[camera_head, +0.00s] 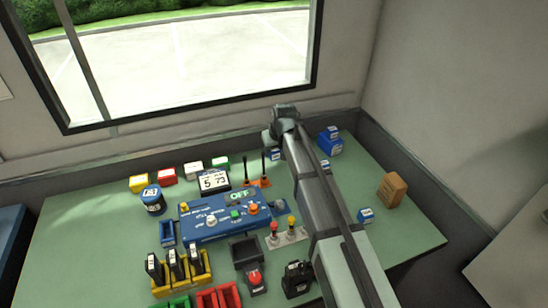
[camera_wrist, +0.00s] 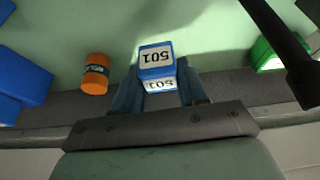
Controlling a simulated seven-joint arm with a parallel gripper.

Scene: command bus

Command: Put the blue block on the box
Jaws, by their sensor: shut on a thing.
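Whether the held block touches the table is unclear.
An orange cylinder (camera_wrist: 95,74) stands between the held block and the blue shape. A brown box (camera_head: 392,189) and another small blue block (camera_head: 366,215) lie to the right. A blue control panel (camera_head: 215,222), levers and several coloured blocks fill the left. The right table has free room.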

